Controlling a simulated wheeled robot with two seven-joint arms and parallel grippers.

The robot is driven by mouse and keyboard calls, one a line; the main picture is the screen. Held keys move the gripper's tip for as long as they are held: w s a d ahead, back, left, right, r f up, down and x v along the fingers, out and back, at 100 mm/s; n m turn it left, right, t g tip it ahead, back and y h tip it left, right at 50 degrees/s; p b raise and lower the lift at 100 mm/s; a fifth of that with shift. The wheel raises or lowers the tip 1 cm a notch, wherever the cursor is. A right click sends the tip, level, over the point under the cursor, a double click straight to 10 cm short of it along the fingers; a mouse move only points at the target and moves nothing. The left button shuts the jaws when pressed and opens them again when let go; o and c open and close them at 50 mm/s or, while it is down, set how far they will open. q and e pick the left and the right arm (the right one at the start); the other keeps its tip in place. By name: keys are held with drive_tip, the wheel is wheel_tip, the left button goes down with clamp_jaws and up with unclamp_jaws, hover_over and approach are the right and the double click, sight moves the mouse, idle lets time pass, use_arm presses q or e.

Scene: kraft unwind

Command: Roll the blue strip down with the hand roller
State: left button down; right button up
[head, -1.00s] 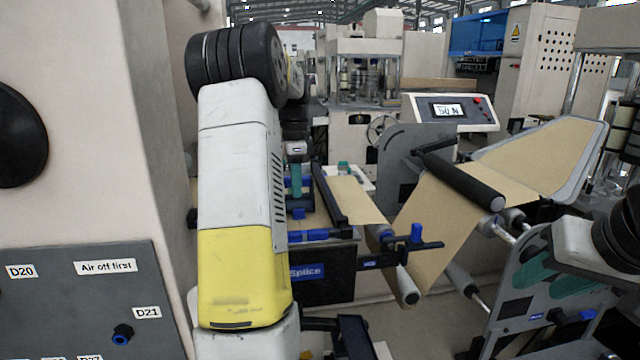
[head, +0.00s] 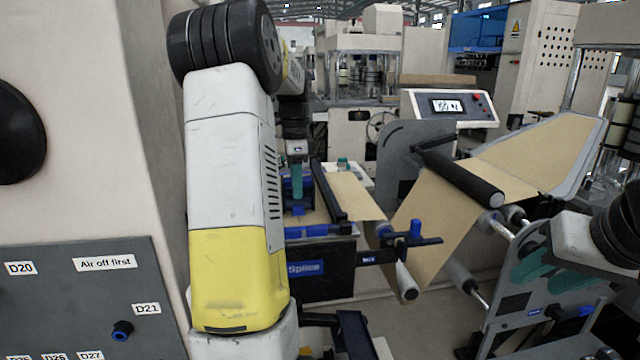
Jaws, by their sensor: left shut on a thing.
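My left gripper (head: 297,160) points down over the splice table (head: 310,217), behind my large left forearm. It is shut on a teal upright handle (head: 297,182), which looks like the hand roller; the roller's lower end is small and hard to make out. Blue pieces (head: 298,209) show at the foot of the handle, and I cannot tell whether they touch it. A blue band (head: 314,231) shows at the table's front edge, above the "Splice" label; I cannot tell whether it is the blue strip. My right arm shows at the right edge; its gripper is not in view.
Kraft web (head: 428,225) runs over a black roller (head: 458,178) right of the table. A dark bar (head: 329,191) lies along the table. A blue-knobbed clamp (head: 415,236) sticks out at the front right. A grey labelled panel (head: 85,300) stands at the left.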

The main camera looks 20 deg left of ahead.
use_arm(q)
drive_tip(key=shift+s+d+f, duration=0.15)
drive_tip(key=shift+s+d, duration=0.05)
drive_tip(key=shift+s, duration=0.15)
drive_tip(key=shift+w+r, duration=0.1)
drive_tip(key=shift+r, duration=3.6)
